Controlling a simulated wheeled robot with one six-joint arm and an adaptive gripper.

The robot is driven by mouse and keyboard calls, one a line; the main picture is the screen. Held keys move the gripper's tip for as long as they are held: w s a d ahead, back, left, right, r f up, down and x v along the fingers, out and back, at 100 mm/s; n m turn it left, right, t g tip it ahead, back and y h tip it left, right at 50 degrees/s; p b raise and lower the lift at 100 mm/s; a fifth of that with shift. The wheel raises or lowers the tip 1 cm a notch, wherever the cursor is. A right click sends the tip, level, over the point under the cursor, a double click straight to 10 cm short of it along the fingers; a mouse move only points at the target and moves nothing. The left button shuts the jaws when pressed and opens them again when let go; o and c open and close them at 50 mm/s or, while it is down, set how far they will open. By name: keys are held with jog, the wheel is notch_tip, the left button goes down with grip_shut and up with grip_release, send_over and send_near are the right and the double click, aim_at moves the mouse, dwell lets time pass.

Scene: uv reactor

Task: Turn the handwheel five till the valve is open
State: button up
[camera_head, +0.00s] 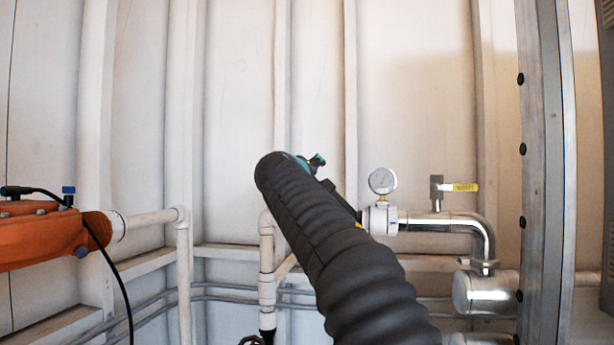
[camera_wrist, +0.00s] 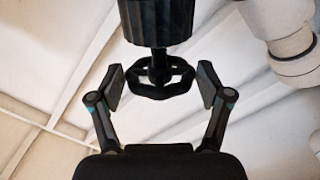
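A black handwheel (camera_wrist: 160,78) with rounded lobes sits on a short stem below a dark ribbed cylinder (camera_wrist: 157,20) in the wrist view. My gripper (camera_wrist: 160,87) is open, with one finger pad on each side of the handwheel. A small gap seems to show between each pad and the rim. No number is readable on the wheel. In the head view my dark sleeved arm crosses the middle and my gripper is not clearly visible. I cannot tell there which valve the wheel belongs to.
A pressure gauge (camera_head: 382,181) and a yellow lever valve (camera_head: 458,187) sit on piping right of my arm. An orange unit (camera_head: 42,236) with a black cable stands at left. A metal post (camera_head: 545,170) rises at right. A white pipe (camera_wrist: 282,28) runs near the wheel.

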jog(key=shift+d+r+y+p, duration=0.1)
jog(key=shift+y+p, duration=0.25)
jog(key=shift+y, duration=0.05)
jog(key=shift+w+d+n+g+y, duration=0.1)
jog(key=shift+d+n+g+y, duration=0.05)
jog(key=shift+n+g+y, duration=0.55)
jog(key=shift+d+n+g+y, duration=0.1)
jog(key=shift+n+g+y, duration=0.4)
jog(key=shift+y, duration=0.8)
jog(key=shift+n+g, duration=0.3)
jog(key=o, duration=1.1)
jog(key=shift+a, duration=0.1)
jog(key=shift+r, duration=0.1)
